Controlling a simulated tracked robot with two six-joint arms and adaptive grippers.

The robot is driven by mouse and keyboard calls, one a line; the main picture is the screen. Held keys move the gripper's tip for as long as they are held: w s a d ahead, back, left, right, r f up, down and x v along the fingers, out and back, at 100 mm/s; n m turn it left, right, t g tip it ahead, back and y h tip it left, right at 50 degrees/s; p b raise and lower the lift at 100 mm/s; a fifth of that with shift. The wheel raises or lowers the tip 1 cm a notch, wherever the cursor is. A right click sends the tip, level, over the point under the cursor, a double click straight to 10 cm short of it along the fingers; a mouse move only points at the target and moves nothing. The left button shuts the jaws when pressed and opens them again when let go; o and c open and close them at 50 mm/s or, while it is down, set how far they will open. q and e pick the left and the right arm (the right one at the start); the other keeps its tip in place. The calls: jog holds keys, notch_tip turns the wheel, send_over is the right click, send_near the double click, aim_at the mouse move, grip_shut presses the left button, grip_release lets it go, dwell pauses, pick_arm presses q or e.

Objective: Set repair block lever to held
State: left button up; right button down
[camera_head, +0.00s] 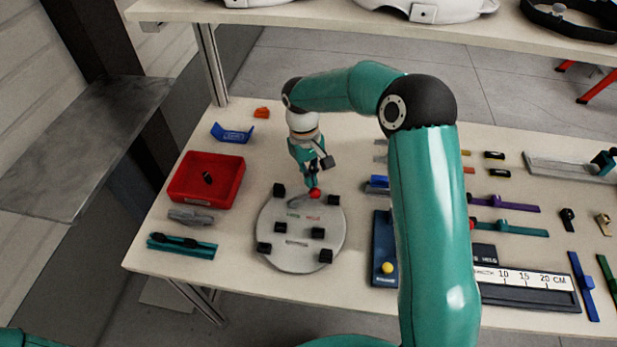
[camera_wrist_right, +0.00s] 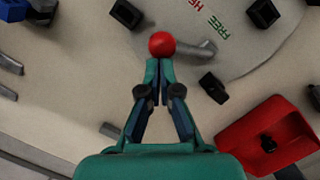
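The repair block is a round grey plate (camera_head: 275,252) with several black blocks on it, on the table left of centre. Its grey lever (camera_head: 297,202) ends in a red knob (camera_head: 315,193). A green FREE mark and a red HELD mark are printed on the plate. In the head view the knob is on the HELD side, at the plate's far edge. The wrist view shows the red knob (camera_wrist_right: 162,44) and lever (camera_wrist_right: 200,50). My right gripper (camera_wrist_right: 160,66) has its fingertips together right at the knob; whether they touch it is unclear. My left gripper is out of view.
A red tray (camera_head: 182,190) with a dark piece stands left of the plate. A blue holder (camera_head: 232,133), grey part (camera_head: 191,217) and teal part (camera_head: 181,246) lie nearby. A blue board with a yellow knob (camera_head: 387,268) is to the right, partly behind my arm.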

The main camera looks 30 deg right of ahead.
notch_tip(320, 180, up, 12)
jog(key=w, duration=0.2)
jog(key=shift+w+f, duration=0.15)
dwell(0.4)
dwell(0.4)
